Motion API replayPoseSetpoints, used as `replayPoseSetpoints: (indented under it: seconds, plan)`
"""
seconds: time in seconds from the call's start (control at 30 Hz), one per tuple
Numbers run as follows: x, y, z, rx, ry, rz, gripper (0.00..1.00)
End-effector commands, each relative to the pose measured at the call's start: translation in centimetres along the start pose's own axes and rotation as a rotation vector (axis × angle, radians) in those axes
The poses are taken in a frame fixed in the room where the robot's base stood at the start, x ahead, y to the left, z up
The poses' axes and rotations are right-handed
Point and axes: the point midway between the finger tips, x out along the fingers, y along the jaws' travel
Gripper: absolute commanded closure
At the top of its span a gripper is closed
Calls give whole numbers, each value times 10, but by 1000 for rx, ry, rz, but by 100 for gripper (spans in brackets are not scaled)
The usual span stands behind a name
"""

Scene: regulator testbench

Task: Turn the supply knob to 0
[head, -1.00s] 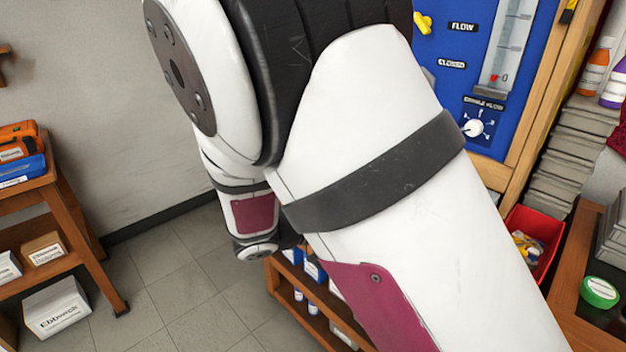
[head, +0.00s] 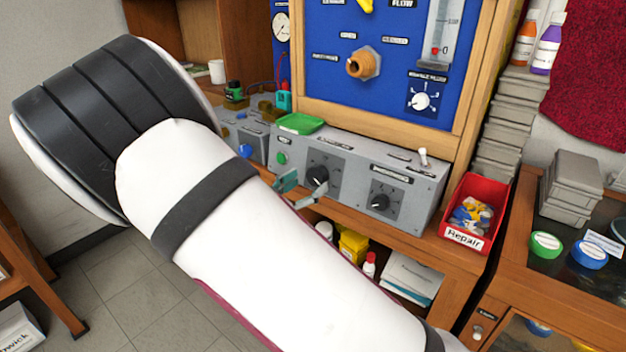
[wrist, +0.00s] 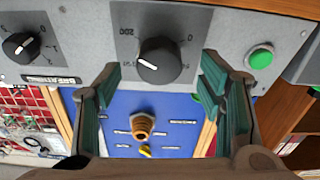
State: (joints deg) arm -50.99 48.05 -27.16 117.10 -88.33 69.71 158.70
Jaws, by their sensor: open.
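A grey bench unit carries two black knobs. The left black knob (head: 317,175) in the head view shows as the large knob (wrist: 160,62) in the upside-down wrist view, with scale marks including 200 and 0. I cannot clearly read which is labelled supply. My gripper (wrist: 160,78) is open, its teal fingers on either side of the large knob's picture; contact cannot be told.
A green button (wrist: 260,58) is beside the large knob. A toggle switch (head: 423,157) stands on the unit's top right. A blue panel (head: 320,85) with a brass fitting rises behind. A red bin (head: 475,190) stands right, and a green tray (head: 300,123) lies on the unit.

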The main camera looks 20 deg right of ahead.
Motion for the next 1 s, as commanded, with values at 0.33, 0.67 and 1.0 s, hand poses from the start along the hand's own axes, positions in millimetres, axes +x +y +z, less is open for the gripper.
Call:
replayPoseSetpoints:
  seconds: [0.33, 0.67, 1.0]
  plan:
    - [34, 0, 0, -2, 0, 0, 38]
    - [35, 0, 0, -1, 0, 0, 47]
    - [35, 0, 0, -3, 0, 0, 86]
